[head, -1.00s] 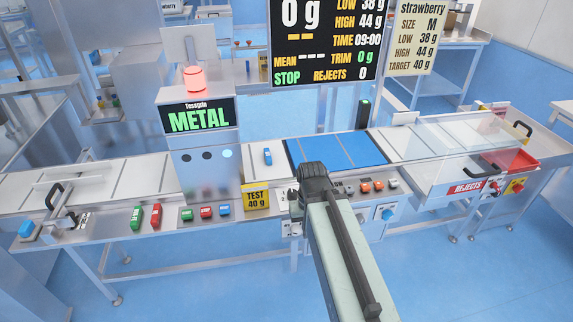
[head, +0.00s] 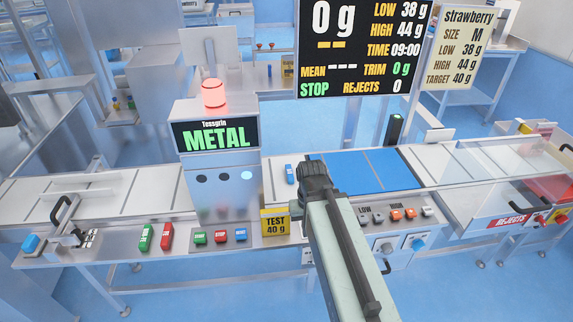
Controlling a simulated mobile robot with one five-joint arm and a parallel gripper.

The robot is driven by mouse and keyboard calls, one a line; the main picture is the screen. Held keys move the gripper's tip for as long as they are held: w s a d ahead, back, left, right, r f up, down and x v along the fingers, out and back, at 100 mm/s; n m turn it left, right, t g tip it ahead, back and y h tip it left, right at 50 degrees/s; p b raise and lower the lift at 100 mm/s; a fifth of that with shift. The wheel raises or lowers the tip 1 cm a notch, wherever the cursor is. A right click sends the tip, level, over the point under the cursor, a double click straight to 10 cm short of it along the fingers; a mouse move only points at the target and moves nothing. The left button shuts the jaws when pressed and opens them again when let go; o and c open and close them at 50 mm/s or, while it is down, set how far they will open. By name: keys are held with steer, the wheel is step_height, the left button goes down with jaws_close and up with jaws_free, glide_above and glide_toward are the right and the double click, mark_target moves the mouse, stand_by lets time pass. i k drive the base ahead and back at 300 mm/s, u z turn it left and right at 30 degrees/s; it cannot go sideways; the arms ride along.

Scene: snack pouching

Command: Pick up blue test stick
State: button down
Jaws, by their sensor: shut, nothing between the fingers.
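The blue test stick (head: 290,174) lies on the white belt just right of the metal detector. It points roughly away from me and has a small pale mark on it. My gripper (head: 314,165) is shut and empty. In the picture its dark end is just right of the stick, with a narrow gap between them. The fingertips are hard to make out from behind, and I cannot tell their height above the belt.
The metal detector (head: 214,165), with a red lamp on top, stands left of the stick. A blue belt section (head: 375,168) lies to the right. A green stick (head: 146,237) and a red stick (head: 166,237) are on the front ledge. A yellow test sign (head: 275,222) stands below the belt.

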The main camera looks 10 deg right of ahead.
mark_target(289, 174)
steer(key=i, duration=0.9)
steer(key=z, duration=0.05)
